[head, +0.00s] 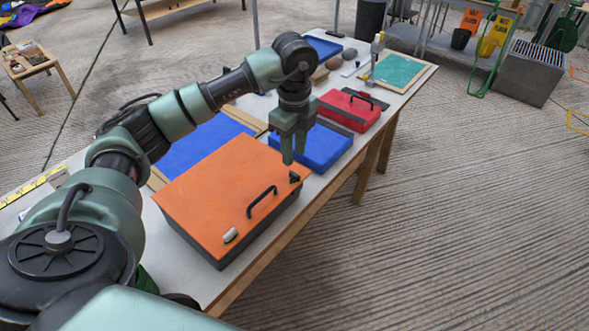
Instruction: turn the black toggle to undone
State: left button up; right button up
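An orange-lidded box (215,190) with dark sides sits at the near end of the white table. The small black toggle (294,177) is on its lid, near the corner closest to the blue case. A white toggle (230,236) is at the lid's near corner, and a black handle (262,201) lies between the two. My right gripper is not in view.
A blue case (318,149) stands just behind the orange box, close to my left gripper. A red toolbox (349,111) and a green mat (398,71) lie farther along the table.

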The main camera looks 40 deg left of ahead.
aim_at(295, 174)
pick_arm(q)
notch_tip(295, 174, down, 7)
jog(key=shift+d+r+p, duration=0.1)
jog(key=shift+p, duration=0.4)
grip_shut()
